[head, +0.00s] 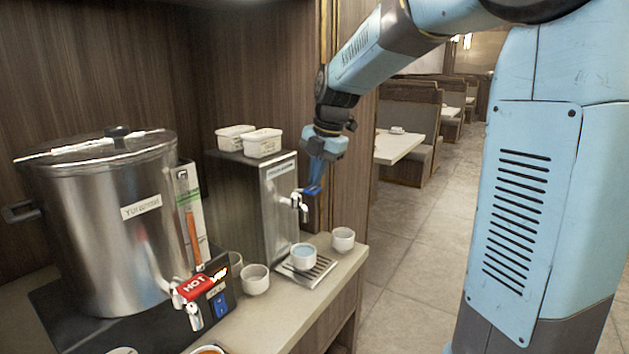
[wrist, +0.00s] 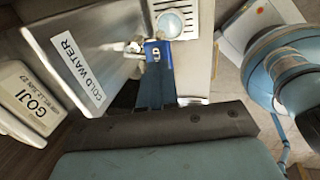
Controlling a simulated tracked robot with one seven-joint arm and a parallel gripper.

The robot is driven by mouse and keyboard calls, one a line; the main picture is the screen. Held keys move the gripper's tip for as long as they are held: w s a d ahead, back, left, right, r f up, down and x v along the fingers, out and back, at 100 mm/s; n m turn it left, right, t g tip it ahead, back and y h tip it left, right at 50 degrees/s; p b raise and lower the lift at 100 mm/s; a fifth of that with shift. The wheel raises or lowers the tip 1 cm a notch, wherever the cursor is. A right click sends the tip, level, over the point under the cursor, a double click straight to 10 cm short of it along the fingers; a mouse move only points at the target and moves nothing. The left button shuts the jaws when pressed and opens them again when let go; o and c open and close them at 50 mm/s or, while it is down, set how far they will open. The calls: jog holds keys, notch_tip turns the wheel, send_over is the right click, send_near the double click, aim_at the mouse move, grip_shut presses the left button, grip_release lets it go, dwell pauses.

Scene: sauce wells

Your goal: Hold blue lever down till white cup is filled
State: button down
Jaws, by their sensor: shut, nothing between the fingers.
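The blue lever (head: 312,190) is on the tap of the steel cold water dispenser (head: 279,215). My gripper (head: 317,178) is shut and empty, pointing down with its fingertips at the lever, apparently touching it from above. In the wrist view the closed fingers (wrist: 155,88) reach the blue lever (wrist: 156,48). The white cup (head: 303,265) stands upright under the tap on a drip tray (head: 318,274), with pale blue liquid inside. The cup also shows in the wrist view (wrist: 160,14). I cannot make out a stream or the exact liquid level.
A large steel urn (head: 105,225) with a red HOT tap (head: 194,287) stands left. Other white cups (head: 343,239) are on the counter (head: 270,318) near the tray. Two white tubs (head: 263,143) sit on the dispenser. The aisle floor (head: 420,250) at right is open.

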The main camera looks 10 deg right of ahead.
notch_tip(320, 180, up, 12)
jog(key=shift+s+d+r, duration=0.2)
jog(key=shift+d, duration=0.05)
dwell(0.4)
jog(key=s+d+f+m+t, duration=0.1)
jog(key=s+f+m, duration=0.3)
jog(key=s+m, duration=0.4)
jog(key=s+d+f+m+t+h, duration=0.1)
jog(key=s+d+f+m, duration=0.3)
jog(key=s+m, duration=0.5)
jog(key=s+d+f+m+t+h, duration=0.1)
jog(key=s+d+f+m, duration=0.2)
jog(key=s+m, duration=0.6)
jog(key=shift+d+f+m, duration=0.25)
jog(key=shift+f+m, duration=0.35)
jog(key=shift+f, duration=0.05)
jog(key=shift+a, duration=0.1)
